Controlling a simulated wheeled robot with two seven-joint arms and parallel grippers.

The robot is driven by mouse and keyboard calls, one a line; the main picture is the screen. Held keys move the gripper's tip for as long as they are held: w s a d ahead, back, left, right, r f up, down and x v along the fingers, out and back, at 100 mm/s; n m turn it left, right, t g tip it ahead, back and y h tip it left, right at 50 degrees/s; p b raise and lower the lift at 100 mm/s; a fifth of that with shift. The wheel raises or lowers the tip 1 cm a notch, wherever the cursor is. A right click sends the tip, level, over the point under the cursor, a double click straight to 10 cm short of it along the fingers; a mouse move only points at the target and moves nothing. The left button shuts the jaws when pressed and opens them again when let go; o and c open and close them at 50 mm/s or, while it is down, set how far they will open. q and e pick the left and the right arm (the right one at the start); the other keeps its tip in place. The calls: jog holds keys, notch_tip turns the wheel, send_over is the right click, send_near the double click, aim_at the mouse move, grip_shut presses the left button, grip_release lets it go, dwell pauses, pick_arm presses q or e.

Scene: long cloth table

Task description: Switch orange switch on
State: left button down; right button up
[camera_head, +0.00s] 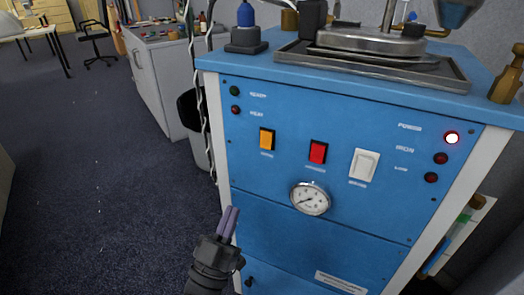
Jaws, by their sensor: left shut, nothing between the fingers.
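The orange switch (267,139) is a small rocker on the left of the blue front panel (290,105) of a machine. I cannot tell its on or off position. A red switch (318,152) and a white switch (364,165) sit to its right in the same row. My left gripper (230,222) is shut and empty, its purple-grey fingers pointing up. It shows below and left of the orange switch, apart from it in the picture. My right gripper is not in view.
A round gauge (310,198) sits below the switches. A metal tray (375,63) stands on the machine top. Open carpet (100,180) lies to the left, with a chair (94,38) behind.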

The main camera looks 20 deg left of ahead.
pick_arm(q)
jog(key=b, duration=0.1)
send_near(265, 142)
notch_tip(265, 142, up, 4)
jog(key=w, duration=0.1)
jog(key=w+b, duration=0.2)
jog(key=w, duration=0.1)
jog(key=shift+w+d+f+b, duration=0.15)
jog(key=shift+w+d+b, duration=0.1)
jog(key=shift+d+b, duration=0.15)
jog(key=shift+w, duration=0.25)
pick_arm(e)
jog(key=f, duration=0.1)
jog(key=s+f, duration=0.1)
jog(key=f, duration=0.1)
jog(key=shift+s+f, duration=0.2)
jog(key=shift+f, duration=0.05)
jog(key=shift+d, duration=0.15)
